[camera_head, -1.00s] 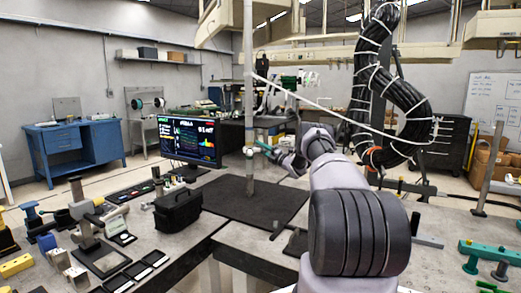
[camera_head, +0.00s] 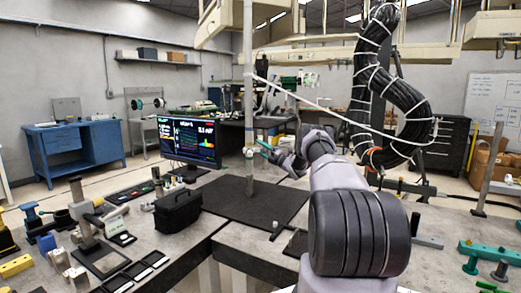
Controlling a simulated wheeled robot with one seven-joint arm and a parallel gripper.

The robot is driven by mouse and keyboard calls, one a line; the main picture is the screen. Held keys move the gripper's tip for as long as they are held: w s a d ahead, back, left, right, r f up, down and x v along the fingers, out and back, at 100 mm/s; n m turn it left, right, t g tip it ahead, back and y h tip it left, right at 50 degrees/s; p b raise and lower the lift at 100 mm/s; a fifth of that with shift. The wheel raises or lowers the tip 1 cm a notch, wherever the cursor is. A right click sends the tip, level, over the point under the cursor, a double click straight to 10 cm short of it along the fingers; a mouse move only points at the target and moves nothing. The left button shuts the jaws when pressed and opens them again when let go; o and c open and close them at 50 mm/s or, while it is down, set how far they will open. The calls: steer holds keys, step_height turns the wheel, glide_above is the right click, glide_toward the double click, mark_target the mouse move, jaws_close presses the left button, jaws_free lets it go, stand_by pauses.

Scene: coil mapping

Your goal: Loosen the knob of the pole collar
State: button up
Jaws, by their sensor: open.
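A grey vertical pole (camera_head: 248,85) rises from a dark mat (camera_head: 225,200) on the table. A small collar with a pale knob (camera_head: 249,153) sits on the pole a little above the mat. My gripper (camera_head: 262,149) is at the end of my arm, right beside the pole at about the collar's height. Its greenish fingertips point left toward the pole and look apart. They are too small to tell whether they touch the knob.
A monitor (camera_head: 190,138) and a black bag (camera_head: 177,210) stand left of the pole. The mat around the pole's foot is mostly clear.

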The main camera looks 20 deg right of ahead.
steer(key=v, duration=1)
steer(key=shift+s+d+f, duration=0.15)
steer(key=shift+s+d, duration=0.05)
steer(key=shift+s, duration=0.05)
